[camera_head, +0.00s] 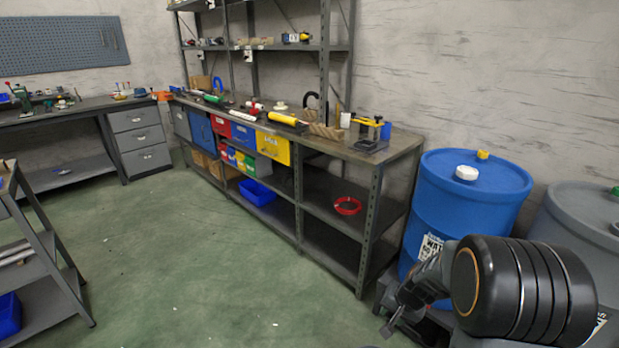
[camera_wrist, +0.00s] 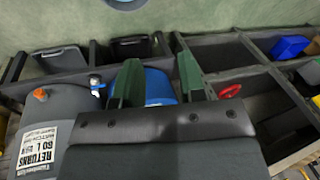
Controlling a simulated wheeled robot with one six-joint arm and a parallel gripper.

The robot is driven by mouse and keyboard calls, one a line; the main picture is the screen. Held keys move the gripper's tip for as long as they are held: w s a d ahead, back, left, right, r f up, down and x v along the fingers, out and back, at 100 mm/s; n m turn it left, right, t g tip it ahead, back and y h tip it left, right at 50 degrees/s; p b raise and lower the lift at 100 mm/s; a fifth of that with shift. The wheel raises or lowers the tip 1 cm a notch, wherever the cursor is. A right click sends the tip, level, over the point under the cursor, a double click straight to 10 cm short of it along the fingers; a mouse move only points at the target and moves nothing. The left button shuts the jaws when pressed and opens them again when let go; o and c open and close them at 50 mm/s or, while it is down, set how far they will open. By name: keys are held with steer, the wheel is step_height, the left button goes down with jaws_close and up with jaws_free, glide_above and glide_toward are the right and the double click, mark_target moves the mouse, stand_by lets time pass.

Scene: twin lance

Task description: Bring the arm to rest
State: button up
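My arm shows at the lower right of the head view, with a large black ringed joint in front of the drums. My gripper (camera_head: 397,318) sits low to the left of that joint, beside the right end of the workbench. In the wrist view my gripper (camera_wrist: 157,72) has its two dark green fingers apart. Nothing is held between them; a blue drum (camera_wrist: 160,88) shows behind the gap. The rest of the arm is cut off by the picture edge.
The blue drum (camera_head: 470,200) and a grey drum (camera_head: 575,232) stand close by the arm. A long workbench (camera_head: 395,150) with tools and coloured bins runs along the wall. A red ring (camera_head: 348,206) lies on its lower shelf. The green floor (camera_head: 215,265) is clear.

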steer(key=s+a+r+n+p, duration=0.2)
steer(key=s+r+p, duration=0.2)
steer(key=r, duration=0.7)
steer(key=s+a+r+n+h+p, duration=0.1)
steer(key=s+r+p, duration=0.4)
steer(key=r, duration=0.7)
steer(key=s+a+r+n+p, duration=0.3)
steer(key=s+r+p, duration=0.2)
steer(key=r, duration=0.7)
steer(key=shift+t+h+p, duration=0.4)
steer(key=shift+p, duration=0.5)
steer(key=shift+r, duration=0.1)
